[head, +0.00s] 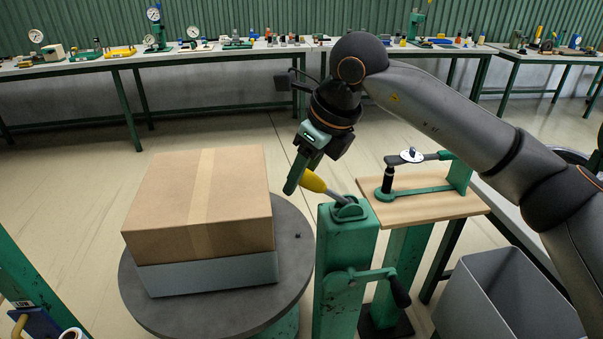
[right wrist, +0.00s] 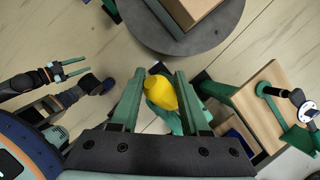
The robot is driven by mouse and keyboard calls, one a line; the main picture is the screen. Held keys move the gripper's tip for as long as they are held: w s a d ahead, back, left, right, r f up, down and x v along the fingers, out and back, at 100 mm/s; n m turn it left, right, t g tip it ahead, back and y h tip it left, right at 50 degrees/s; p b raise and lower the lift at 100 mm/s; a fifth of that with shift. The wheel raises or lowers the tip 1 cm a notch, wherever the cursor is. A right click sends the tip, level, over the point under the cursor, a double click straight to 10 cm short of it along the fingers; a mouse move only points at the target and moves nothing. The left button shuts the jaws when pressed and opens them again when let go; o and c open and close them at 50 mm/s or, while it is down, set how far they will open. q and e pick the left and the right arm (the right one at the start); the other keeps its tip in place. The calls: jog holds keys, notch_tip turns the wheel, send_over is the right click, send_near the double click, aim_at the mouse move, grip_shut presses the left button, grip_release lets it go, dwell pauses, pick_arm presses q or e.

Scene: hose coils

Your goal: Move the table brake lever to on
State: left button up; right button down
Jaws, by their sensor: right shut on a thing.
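The brake lever has a yellow handle (head: 313,181) and pivots on top of a green post (head: 345,250). The handle leans up and left toward the round grey table (head: 295,240). My right gripper (head: 296,176) is shut on the yellow handle. In the right wrist view, the handle (right wrist: 160,97) sits between the two green fingers of my right gripper (right wrist: 160,85). My left gripper (right wrist: 76,69) shows at the left of the right wrist view, with its fingers apart and nothing between them. On and off marks cannot be made out.
A cardboard box (head: 200,195) on a grey base (head: 208,272) stands on the round table. A black-knobbed crank (head: 375,275) sticks out from the post. A wooden stand (head: 425,207) with a green fixture and a grey bin (head: 500,300) are at the right.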

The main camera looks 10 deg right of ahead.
jog(key=shift+s+a+f, duration=0.1)
jog(key=shift+s+f, duration=0.25)
jog(key=shift+f, duration=0.05)
jog(key=c, duration=0.5)
grip_release()
jog(key=shift+r, duration=0.1)
jog(key=shift+c, duration=0.2)
jog(key=shift+w+r, duration=0.1)
jog(key=shift+r, duration=0.15)
jog(key=shift+d+r, duration=0.2)
jog(key=v, duration=1.2)
jog(key=shift+a, duration=0.1)
